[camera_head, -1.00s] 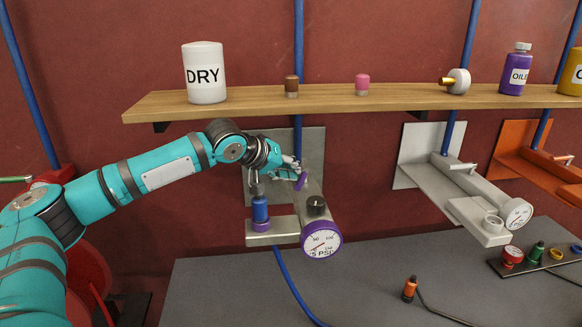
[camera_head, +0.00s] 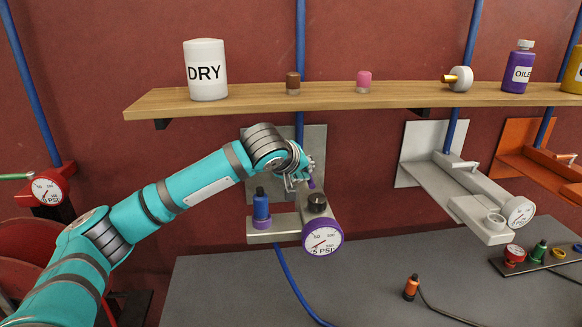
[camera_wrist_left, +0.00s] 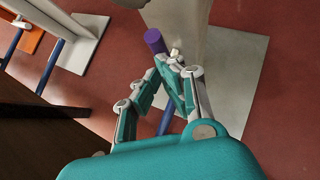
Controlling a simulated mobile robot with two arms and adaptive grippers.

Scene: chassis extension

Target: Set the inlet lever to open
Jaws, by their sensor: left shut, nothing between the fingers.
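My left gripper (camera_head: 293,186) is shut and empty just left of the handle. In the wrist view its fingertips (camera_wrist_left: 176,70) meet close to the lever's base; I cannot tell whether they touch it. The gripper hides part of the lever in the head view. My right gripper is not in view.
The unit carries a blue bottle-like part (camera_head: 261,207), a black knob (camera_head: 317,202) and a purple-rimmed gauge (camera_head: 323,240). A wooden shelf (camera_head: 230,103) runs above my left arm. White (camera_head: 455,185) and orange (camera_head: 535,165) units stand right. The grey table (camera_head: 230,290) is mostly clear.

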